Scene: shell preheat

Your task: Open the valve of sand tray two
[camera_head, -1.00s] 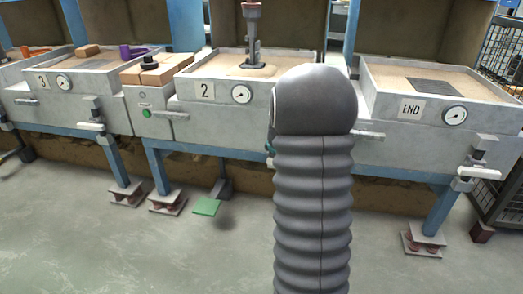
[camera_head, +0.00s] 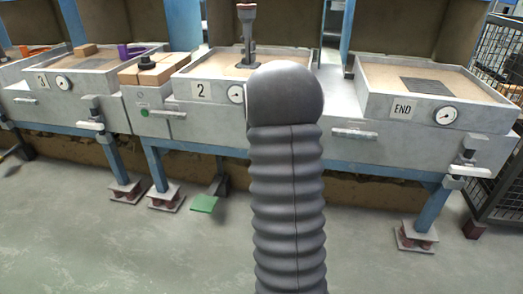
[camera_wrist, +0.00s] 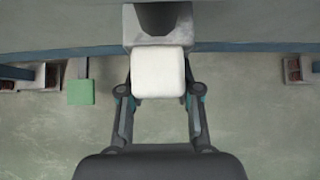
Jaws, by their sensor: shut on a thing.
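Sand tray two (camera_head: 185,88) stands in the middle of the row in the head view, with a "2" plate (camera_head: 201,90) and a dial gauge partly covered by my arm. Its valve is hidden behind my arm in that view. In the wrist view a white block-shaped handle (camera_wrist: 158,72) sticks out from a grey fitting (camera_wrist: 158,22). My gripper (camera_wrist: 159,92) has one finger on each side of this handle and is shut on it. My gripper does not show in the head view.
Tray three (camera_head: 20,85) is to the left and the END tray (camera_head: 372,95) to the right, each with a white-handled valve below. A green pedal (camera_head: 204,203) is near the floor. A wire cage (camera_head: 500,75) stands at far right. The floor in front is clear.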

